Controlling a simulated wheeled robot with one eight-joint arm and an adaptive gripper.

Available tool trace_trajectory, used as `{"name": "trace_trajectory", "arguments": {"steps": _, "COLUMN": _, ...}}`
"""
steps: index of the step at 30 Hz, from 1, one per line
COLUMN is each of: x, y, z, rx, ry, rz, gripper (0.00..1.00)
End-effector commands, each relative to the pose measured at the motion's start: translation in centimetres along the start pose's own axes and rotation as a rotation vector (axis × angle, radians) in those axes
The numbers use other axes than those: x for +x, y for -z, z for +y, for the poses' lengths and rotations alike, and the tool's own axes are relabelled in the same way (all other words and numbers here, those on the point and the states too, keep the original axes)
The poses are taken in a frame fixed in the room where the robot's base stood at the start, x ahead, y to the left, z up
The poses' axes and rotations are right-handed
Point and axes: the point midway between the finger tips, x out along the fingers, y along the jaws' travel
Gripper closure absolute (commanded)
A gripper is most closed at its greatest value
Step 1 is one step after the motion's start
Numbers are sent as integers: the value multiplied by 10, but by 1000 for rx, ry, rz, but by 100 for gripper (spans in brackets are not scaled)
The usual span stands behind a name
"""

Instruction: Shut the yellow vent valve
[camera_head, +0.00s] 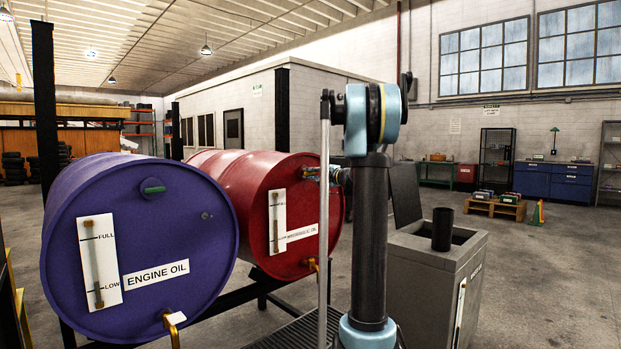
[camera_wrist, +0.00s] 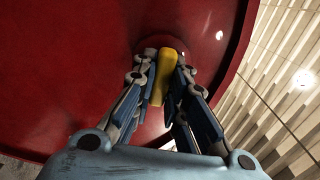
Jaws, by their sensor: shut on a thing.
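The yellow vent valve handle (camera_wrist: 164,76) is on the face of the red drum (camera_wrist: 75,65), near its upper rim. My gripper (camera_wrist: 164,62) is around the handle, one finger on each side, shut on it. In the wrist view the handle stands nearly upright, leaning slightly, over a round red base. In the head view my gripper (camera_head: 322,174) is at the upper right of the red drum's face (camera_head: 262,175), and it hides the yellow handle there. This drum has a white level gauge and a label that seems to read hydraulic oil.
A purple engine oil drum (camera_head: 135,245) with a green handle (camera_head: 153,190) stands at the left. Yellow taps (camera_head: 174,320) are low on both drums. A grey bin with an open lid (camera_head: 430,265) stands to the right of my arm.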

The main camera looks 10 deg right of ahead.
Motion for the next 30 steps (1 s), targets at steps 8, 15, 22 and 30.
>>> {"name": "trace_trajectory", "arguments": {"steps": 8, "x": -1, "y": 2, "z": 2, "rx": 6, "ry": -3, "rz": 6, "gripper": 100}}
{"name": "trace_trajectory", "arguments": {"steps": 15, "x": -1, "y": 2, "z": 2, "rx": 5, "ry": -4, "rz": 5, "gripper": 71}}
{"name": "trace_trajectory", "arguments": {"steps": 22, "x": -1, "y": 0, "z": 1, "rx": 6, "ry": -2, "rz": 1, "gripper": 67}}
{"name": "trace_trajectory", "arguments": {"steps": 30, "x": -10, "y": 0, "z": 1, "rx": 7, "ry": -1, "rz": 1, "gripper": 67}}
